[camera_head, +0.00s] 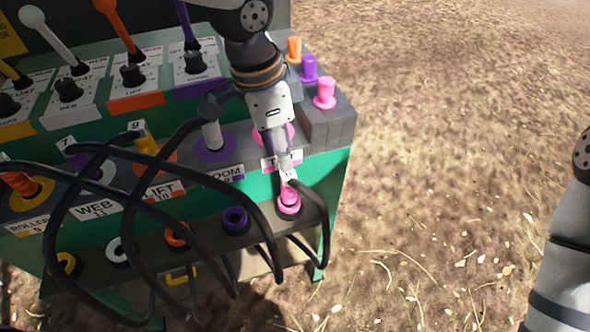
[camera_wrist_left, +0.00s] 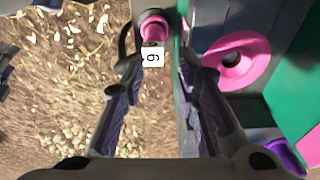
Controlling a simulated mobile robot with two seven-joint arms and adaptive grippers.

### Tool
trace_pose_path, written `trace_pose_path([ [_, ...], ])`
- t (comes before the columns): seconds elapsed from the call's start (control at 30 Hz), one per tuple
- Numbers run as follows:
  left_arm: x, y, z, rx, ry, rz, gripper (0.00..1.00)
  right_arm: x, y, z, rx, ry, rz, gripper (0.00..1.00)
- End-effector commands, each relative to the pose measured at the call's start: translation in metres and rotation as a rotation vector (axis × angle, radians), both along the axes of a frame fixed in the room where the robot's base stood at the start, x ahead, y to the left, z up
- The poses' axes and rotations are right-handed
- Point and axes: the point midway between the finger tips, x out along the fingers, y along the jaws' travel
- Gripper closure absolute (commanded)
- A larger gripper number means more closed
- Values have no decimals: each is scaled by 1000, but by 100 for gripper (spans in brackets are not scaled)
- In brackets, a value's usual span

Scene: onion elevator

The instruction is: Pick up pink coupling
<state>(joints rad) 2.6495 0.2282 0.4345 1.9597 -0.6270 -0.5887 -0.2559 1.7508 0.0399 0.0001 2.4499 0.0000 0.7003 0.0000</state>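The pink coupling (camera_head: 289,198) sits in the lower row at the right end of the rack, below the TILT label, with a black hose beside it. In the left wrist view the pink coupling (camera_wrist_left: 153,28) shows at the top with a white number tag. My left gripper (camera_head: 284,165) points down just above the coupling. In the left wrist view the left gripper (camera_wrist_left: 163,70) is open, with the coupling beyond the gap between its fingertips. Contact does not show. My right gripper is out of view; only part of my right arm shows at the right.
A pink ring socket (camera_wrist_left: 238,62) is right of the fingers in the wrist view. Black hoses (camera_head: 150,190) loop across the rack's front. Pink (camera_head: 325,92), purple (camera_head: 310,68) and orange (camera_head: 294,49) plugs stand at the rack's upper right. The ground right of the rack is clear.

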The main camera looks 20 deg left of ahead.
Motion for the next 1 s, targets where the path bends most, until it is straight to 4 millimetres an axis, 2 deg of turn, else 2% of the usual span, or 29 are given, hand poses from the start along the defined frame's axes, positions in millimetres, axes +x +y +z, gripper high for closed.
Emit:
trace_pose_path([
  [0.03,-1,-1,-20,2,18,0,72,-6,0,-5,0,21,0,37],
  [0.1,0,-3,-36,3,17,-1,72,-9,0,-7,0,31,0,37],
  [0.27,2,-6,-56,1,13,1,72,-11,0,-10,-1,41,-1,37],
  [0.5,3,-11,-99,1,13,0,72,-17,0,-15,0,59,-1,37],
  [0.6,4,-13,-106,0,10,1,72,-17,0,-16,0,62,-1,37],
  [0.77,5,-13,-105,-1,6,2,72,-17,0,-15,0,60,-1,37],
  [0.8,5,-13,-105,-1,6,2,74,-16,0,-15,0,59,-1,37],
  [0.9,5,-13,-105,-1,6,2,97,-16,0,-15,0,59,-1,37],
  [0.93,5,-13,-105,-1,6,2,100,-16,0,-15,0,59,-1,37],
  [1.0,5,-13,-104,-1,5,1,100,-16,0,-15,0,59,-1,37],
])
